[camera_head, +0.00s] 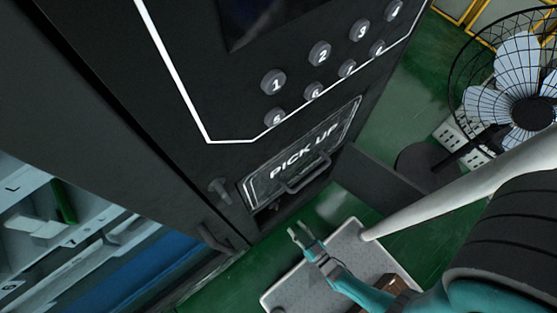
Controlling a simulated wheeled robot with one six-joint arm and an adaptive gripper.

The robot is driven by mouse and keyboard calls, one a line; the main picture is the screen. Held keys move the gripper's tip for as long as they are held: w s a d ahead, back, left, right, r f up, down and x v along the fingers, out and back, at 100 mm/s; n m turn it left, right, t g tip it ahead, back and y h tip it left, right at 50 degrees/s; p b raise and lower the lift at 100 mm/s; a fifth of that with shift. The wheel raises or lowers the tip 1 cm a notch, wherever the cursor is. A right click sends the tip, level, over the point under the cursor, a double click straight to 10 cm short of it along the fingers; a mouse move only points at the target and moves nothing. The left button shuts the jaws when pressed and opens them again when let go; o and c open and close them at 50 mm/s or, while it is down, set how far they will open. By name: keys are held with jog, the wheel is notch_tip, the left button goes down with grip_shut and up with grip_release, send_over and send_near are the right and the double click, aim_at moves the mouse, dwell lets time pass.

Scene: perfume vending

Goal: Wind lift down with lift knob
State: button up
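A small dark knob (219,191) sticks out of the black vending machine's front, left of the PICK UP door (300,158). It seems to be the lift knob, but no label on it is readable. My gripper (298,232) is in front of the machine, below and to the right of the knob and apart from it. Its two fingers are spread with a gap between them, and nothing shows in it. The lift itself is not visible.
The PICK UP door has a bar handle (307,180). Numbered round buttons (273,83) sit above it. A dark bar-like part (213,238) projects below the knob. A fan (530,108) stands at the right. Green floor (240,283) shows in front of the machine.

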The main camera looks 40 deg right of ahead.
aim_at(273, 203)
jog(key=shift+w, duration=0.85)
jog(key=shift+w+d, duration=0.1)
jog(key=shift+w, duration=0.25)
jog(key=w, duration=0.8)
grip_shut()
